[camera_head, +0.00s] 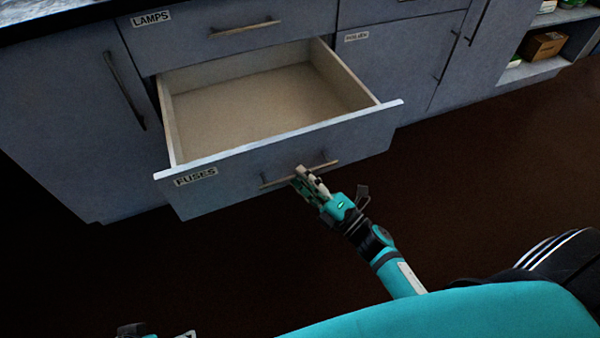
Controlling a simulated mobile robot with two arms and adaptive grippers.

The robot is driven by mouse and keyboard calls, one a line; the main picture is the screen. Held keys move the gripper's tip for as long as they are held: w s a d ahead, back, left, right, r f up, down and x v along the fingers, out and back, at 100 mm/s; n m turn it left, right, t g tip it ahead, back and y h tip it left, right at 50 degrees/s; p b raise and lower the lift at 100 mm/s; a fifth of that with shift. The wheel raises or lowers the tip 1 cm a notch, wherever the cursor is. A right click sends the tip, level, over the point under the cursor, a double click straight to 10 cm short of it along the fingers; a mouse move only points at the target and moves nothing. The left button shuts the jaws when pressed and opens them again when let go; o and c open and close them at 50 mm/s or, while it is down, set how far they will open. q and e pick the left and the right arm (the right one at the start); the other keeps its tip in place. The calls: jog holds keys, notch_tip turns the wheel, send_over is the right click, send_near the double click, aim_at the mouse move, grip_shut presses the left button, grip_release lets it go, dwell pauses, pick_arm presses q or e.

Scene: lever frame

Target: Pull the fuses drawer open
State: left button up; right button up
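The fuses drawer (230,185) has a grey front with a "FUSES" label at its left end. It stands well out from the cabinet, and its pale inside looks empty. Its bar handle (275,182) runs across the middle of the front. My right gripper (303,176) is at the right part of this handle, its fingers at the bar; whether they are closed around it is too small to tell. A small part of my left gripper (132,330) shows at the bottom edge, far from the drawer, its fingers cut off.
Above is the shut "LAMPS" drawer (190,40). A shut cabinet door (60,110) stands left, and more shut fronts (385,75) stand right. Open shelves (535,70) with a cardboard box (543,46) are at the top right. The dark floor before the drawer is clear.

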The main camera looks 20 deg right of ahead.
jog(key=v, duration=1)
jog(key=shift+s+d, duration=0.1)
jog(key=shift+d, duration=0.05)
